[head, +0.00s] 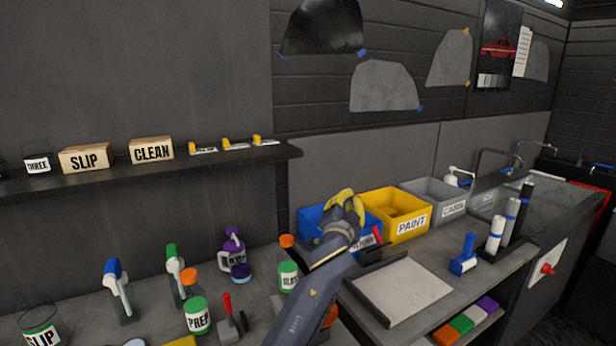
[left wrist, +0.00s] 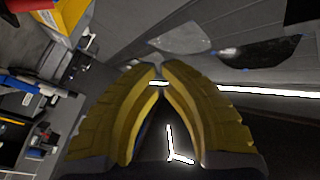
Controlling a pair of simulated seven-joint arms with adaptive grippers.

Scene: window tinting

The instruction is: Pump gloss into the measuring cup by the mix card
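My left gripper (head: 346,198) is raised in front of the blue bin, with its yellow fingers up. In the left wrist view its fingertips (left wrist: 160,68) come together with nothing seen between them. A bottle with an orange cap and green label (head: 288,277) stands just left of my left forearm; its label is partly readable and may say gloss. A clear cup-like container labelled SLIP (head: 41,327) stands at the lower left, cut by the frame edge. I cannot make out a measuring cup or mix card for certain. My right gripper is not in view.
Blue (head: 308,222), yellow (head: 388,203) and grey (head: 440,188) bins stand behind. A pale sheet (head: 402,290) lies flat right of my arm.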

